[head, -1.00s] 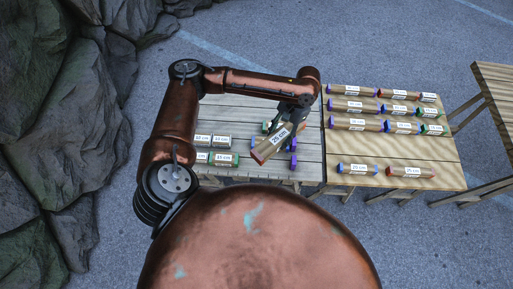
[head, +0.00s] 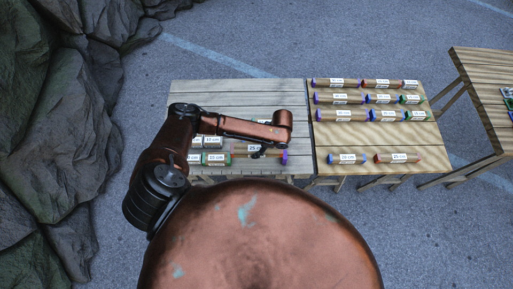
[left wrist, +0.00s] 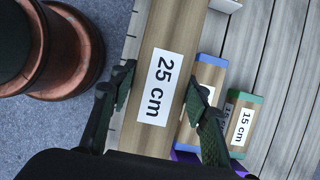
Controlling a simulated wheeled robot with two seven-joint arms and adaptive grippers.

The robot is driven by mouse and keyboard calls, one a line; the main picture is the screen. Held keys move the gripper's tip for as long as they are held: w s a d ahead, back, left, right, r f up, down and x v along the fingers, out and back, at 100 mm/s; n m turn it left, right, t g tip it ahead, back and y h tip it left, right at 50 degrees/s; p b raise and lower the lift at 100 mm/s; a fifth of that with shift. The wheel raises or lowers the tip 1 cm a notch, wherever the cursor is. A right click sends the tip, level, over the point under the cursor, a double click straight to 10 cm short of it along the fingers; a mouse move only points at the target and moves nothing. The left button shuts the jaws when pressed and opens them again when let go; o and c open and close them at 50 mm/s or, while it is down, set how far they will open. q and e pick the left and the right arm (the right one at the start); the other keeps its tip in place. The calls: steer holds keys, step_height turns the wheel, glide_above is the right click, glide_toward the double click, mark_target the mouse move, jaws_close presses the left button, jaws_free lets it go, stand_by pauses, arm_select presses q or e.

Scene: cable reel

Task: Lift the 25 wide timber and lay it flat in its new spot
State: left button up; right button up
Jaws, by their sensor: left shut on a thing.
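The 25 cm timber (head: 240,149) is a light wooden block with a white "25 cm" label. In the left wrist view the timber (left wrist: 172,35) runs between the fingers of my left gripper (left wrist: 163,92), which is shut on it. In the head view my left gripper (head: 258,152) is at the near part of the grey table, and the timber lies roughly left to right there. The arm and gripper hide part of it. I cannot tell whether it touches the tabletop. My right gripper is not in view.
The grey slatted table (head: 235,92) has bare boards at the back. A green-ended 15 cm block (left wrist: 243,125) and a blue-ended block (left wrist: 207,75) lie beside the held timber. The yellow wooden table (head: 340,140) holds several labelled blocks, with clear space between its rows.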

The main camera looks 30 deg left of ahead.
arm_select(q)
step_height(320, 180, down, 6)
steer(key=b, duration=0.5)
steer(key=shift+r+b, duration=0.25)
steer(key=shift+b, duration=0.05)
steer(key=shift+f+b, duration=0.3)
steer(key=shift+f, duration=1.45)
steer(key=shift+a+p, duration=0.1)
steer(key=shift+p, duration=0.4)
steer(key=shift+f+b, duration=0.35)
steer(key=shift+f, duration=0.5)
steer(key=o, duration=1.4)
steer(key=shift+o, duration=0.5)
